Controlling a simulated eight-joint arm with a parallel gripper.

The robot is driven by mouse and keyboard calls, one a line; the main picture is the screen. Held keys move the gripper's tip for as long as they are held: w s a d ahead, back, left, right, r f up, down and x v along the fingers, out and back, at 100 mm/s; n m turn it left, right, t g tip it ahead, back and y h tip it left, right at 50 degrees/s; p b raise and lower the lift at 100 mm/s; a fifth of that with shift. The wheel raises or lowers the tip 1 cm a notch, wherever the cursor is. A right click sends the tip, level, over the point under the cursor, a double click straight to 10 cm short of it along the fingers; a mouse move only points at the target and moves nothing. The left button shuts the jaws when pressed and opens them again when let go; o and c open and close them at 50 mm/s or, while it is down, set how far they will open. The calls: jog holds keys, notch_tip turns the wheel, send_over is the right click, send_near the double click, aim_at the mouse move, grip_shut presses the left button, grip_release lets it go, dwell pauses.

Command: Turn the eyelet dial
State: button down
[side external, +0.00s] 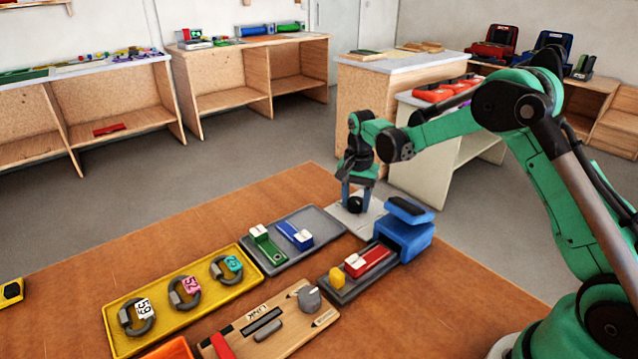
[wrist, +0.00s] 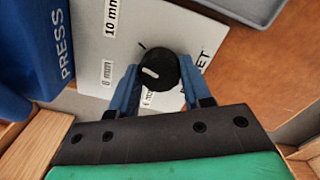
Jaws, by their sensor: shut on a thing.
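The eyelet dial is a round black knob (wrist: 160,65) with a short white mark on its face, on a pale plate (wrist: 88,48). In the wrist view the plate reads "10 mm" at the top and "8 mm" at the left; a third label is mostly hidden by the dial and fingers. In the side external view the dial (side external: 355,205) sits below my gripper (side external: 358,191). The blue fingers of my gripper (wrist: 159,84) are closed on both sides of the dial.
A blue press (side external: 404,232) stands close to the dial, with a dark base holding red and yellow pieces. A grey tray (side external: 322,216) and a yellow tray (side external: 185,322) lie to the left. A wooden LINK board (side external: 322,318) is at the front.

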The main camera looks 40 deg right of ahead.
aim_at(356, 200)
jog(key=n, duration=0.4)
jog(key=shift+n, duration=2.6)
jog(key=shift+c, duration=1.9)
grip_release()
jog(key=shift+r, duration=0.1)
notch_tip(356, 200, up, 5)
jog(key=shift+r, duration=0.2)
